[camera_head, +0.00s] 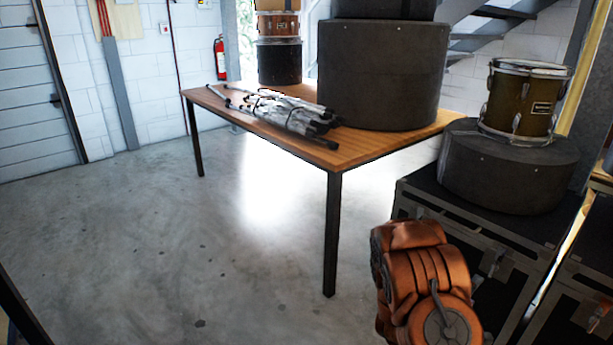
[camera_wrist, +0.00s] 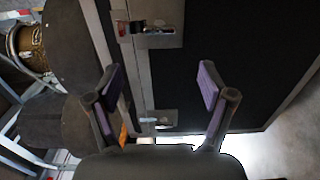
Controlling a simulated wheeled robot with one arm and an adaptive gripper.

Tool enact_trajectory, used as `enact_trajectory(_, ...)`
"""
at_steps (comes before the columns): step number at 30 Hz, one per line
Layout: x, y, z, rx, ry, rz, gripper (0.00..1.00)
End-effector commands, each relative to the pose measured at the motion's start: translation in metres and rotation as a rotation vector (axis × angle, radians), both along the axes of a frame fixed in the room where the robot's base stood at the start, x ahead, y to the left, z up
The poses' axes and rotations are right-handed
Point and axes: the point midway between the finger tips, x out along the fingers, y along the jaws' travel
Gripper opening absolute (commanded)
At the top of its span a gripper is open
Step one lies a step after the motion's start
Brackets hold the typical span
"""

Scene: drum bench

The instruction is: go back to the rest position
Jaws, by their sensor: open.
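My gripper (camera_wrist: 160,88) shows in the wrist view with its two fingers spread wide and nothing between them. It faces the dark side of a black flight case (camera_wrist: 235,65) with metal edging and latches. A gap seems to lie between the fingers and the case, but its size is hard to tell. In the head view my orange arm is at the lower right, in front of the flight case (camera_head: 415,205). The fingers are hidden in that view.
A wooden table (camera_head: 205,95) holds folded stands (camera_head: 285,112), a large black drum case (camera_head: 380,75) and stacked drums. A brown drum (camera_head: 525,100) sits on a round black case (camera_head: 510,170) atop the flight case. The grey floor (camera_head: 150,240) at left is clear.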

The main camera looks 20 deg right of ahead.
Motion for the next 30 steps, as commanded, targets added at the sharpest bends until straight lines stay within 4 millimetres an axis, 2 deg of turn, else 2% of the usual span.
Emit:
enact_trajectory(5, 0.006, 0.004, 0.009, 0.048, -0.026, 0.002, 0.81)
enact_trajectory(8, 0.018, 0.012, 0.024, 0.137, -0.077, 0.005, 0.81)
enact_trajectory(14, 0.051, 0.049, 0.057, 0.41, -0.193, 0.021, 0.81)
enact_trajectory(20, 0.08, 0.105, 0.094, 0.683, -0.268, 0.041, 0.81)
enact_trajectory(24, 0.093, 0.151, 0.124, 0.867, -0.288, 0.053, 0.81)
enact_trajectory(30, 0.097, 0.225, 0.174, 1.113, -0.267, 0.055, 0.81)
